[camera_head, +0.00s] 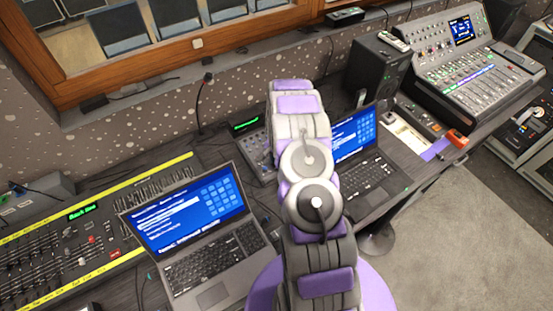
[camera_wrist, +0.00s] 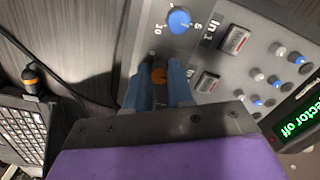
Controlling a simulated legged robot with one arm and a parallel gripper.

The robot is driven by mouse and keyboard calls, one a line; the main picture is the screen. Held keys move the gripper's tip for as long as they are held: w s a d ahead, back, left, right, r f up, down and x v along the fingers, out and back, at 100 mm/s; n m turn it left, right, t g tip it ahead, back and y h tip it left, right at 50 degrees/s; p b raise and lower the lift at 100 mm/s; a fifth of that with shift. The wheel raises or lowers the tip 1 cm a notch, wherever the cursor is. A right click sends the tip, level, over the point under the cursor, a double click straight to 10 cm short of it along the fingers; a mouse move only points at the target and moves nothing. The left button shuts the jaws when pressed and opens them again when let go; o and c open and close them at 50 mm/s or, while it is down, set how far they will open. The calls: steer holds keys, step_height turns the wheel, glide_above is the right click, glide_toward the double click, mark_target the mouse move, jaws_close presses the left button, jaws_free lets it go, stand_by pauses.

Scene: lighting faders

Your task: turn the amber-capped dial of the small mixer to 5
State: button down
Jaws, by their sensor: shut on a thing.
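The small mixer (camera_head: 255,149) stands on the desk between two laptops in the head view, partly hidden behind my arm. Its grey panel (camera_wrist: 207,42) fills the upper middle of the wrist view. The amber-capped dial (camera_wrist: 159,75) sits between the blue fingers of my gripper (camera_wrist: 159,83), which is shut on it. The fingers cover the dial's sides, and I cannot read its pointer or the number it points to. In the head view my gripper is hidden behind my own arm.
A blue-capped dial (camera_wrist: 179,20) with printed 5 and 10 is just above the fingers. Dark buttons (camera_wrist: 234,41) and small knobs (camera_wrist: 277,50) lie to the right, beside a green-lit display (camera_wrist: 298,122). Laptops (camera_head: 200,215) (camera_head: 362,150) flank the mixer.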

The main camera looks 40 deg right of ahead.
steer(key=shift+w+d+r+m+p, duration=0.15)
steer(key=shift+m+p, duration=0.35)
steer(key=shift+m, duration=0.6)
steer(key=c, duration=1)
jaws_free()
steer(key=r, duration=1.1)
steer(key=r+p, duration=0.1)
steer(key=r, duration=0.5)
steer(key=shift+s+d, duration=0.35)
steer(key=shift+s, duration=0.05)
